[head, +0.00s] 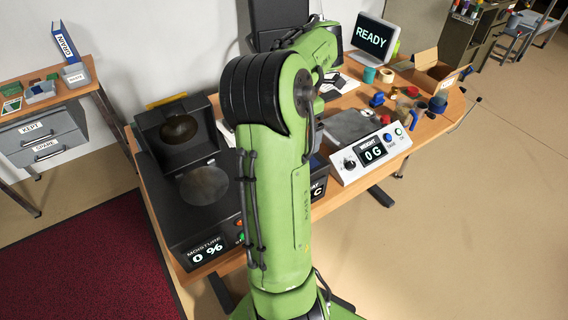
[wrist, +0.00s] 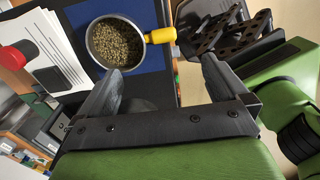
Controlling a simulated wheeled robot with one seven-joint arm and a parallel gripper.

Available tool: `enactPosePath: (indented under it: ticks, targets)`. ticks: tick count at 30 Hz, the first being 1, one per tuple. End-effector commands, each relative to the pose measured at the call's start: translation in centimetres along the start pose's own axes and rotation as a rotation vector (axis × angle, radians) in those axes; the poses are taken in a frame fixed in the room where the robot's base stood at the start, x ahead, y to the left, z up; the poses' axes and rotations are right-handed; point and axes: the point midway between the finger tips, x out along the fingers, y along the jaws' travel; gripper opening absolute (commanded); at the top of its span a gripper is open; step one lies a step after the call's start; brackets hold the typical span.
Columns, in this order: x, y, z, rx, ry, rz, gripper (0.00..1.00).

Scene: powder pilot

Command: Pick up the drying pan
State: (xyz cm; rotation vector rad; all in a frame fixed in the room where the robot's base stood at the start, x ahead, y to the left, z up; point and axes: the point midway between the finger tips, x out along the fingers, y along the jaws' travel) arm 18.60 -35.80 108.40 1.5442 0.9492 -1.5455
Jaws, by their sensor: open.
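A round grey pan (wrist: 88,44) with a yellow handle (wrist: 161,36) shows in the wrist view, which I take to be the drying pan. It is filled with greenish-brown grains and stands on a dark blue surface (wrist: 158,80). Its handle points right in that view. My gripper (wrist: 161,66) is open and empty. Its two dark fingers are apart, with the handle beyond the gap between them in the picture; I see no contact. In the head view my green arm hides the gripper and the pan.
The moisture unit (head: 190,232) reads 0 %, its lid raised above a round grey plate (head: 203,185). The weight scale (head: 366,151) reads 0 G. Cups and small items crowd the right of the table near an open cardboard box (head: 432,72). Papers (wrist: 52,58) lie left of the pan in the wrist view.

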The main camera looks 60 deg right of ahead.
Motion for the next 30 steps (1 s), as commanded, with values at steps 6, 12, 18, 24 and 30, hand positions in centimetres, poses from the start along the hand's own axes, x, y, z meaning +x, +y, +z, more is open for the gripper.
enactPosePath:
  ticks: [6, 12, 18, 24, 30]
  targets:
    - [6.2, 0.0, -0.2, 0.003, 0.003, -0.004, 1.0]
    - [8.8, 0.0, -0.2, 0.003, 0.002, -0.002, 1.0]
    - [12.5, 0.3, -0.3, 0.004, 0.002, -0.003, 1.0]
    - [13.9, 0.3, -0.2, 0.003, 0.001, 0.001, 1.0]
    - [13.8, 0.3, -0.2, 0.003, 0.001, 0.001, 0.91]
